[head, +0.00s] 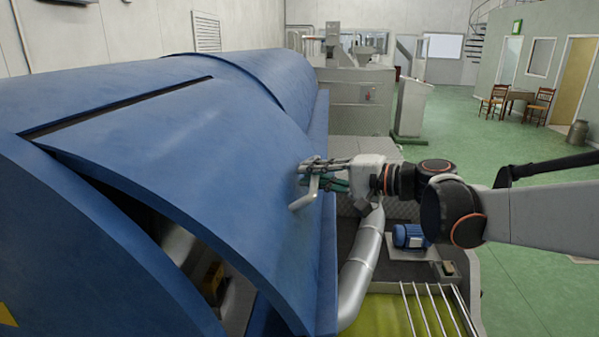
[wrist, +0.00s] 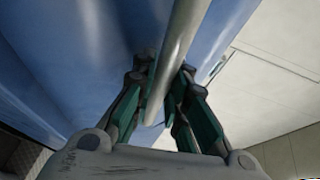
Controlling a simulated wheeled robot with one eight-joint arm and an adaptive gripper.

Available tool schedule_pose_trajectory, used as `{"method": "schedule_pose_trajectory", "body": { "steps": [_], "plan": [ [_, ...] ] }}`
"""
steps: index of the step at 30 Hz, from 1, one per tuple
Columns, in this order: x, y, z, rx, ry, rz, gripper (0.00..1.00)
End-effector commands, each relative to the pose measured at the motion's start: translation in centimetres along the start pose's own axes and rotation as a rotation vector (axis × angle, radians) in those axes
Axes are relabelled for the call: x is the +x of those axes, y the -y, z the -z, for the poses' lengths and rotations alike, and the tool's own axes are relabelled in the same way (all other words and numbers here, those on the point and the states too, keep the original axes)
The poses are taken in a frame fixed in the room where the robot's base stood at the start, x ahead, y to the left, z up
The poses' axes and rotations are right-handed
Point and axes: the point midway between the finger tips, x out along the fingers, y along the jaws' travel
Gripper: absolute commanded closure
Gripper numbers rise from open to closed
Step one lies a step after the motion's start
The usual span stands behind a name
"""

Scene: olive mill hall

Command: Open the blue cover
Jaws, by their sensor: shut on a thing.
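The blue cover (head: 220,160) is a large curved panel on a long blue machine in the head view. It sits slightly raised, with a dark gap along its near edge and a slot at its top. A grey bar handle (head: 307,191) is fixed to its right side. My gripper (head: 318,176) is at this handle, reaching in from the right. In the wrist view, the handle (wrist: 178,55) runs between the two green-padded fingers of my gripper (wrist: 163,105), which is shut on it. The blue cover (wrist: 80,45) fills the upper left behind it.
A silver pipe (head: 361,265) and a blue motor (head: 410,236) lie below my arm. A metal rack (head: 437,308) over a yellow-green bed is at the bottom. Grey machines (head: 355,95) stand behind. Green floor (head: 530,200) at right is open, with a table and chairs beyond.

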Motion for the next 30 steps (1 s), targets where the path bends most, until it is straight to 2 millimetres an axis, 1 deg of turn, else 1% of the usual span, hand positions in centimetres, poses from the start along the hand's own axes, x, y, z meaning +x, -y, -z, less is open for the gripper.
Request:
{"method": "schedule_pose_trajectory", "body": {
  "steps": [1,9,15,20,24,30],
  "plan": [
    [-0.8,1.9,0.4,-0.009,-0.003,-0.023,1.0],
    [-3.3,6.9,1.4,-0.069,-0.003,-0.167,1.0],
    [-4.7,10.9,1.9,-0.114,-0.002,-0.274,1.0],
    [-5.5,14.2,2.2,-0.151,0.0,-0.361,1.0],
    [-6.0,17.3,2.4,-0.184,-0.001,-0.438,1.0],
    [-6.2,21.6,2.5,-0.231,0.0,-0.549,1.0]
  ]
}}
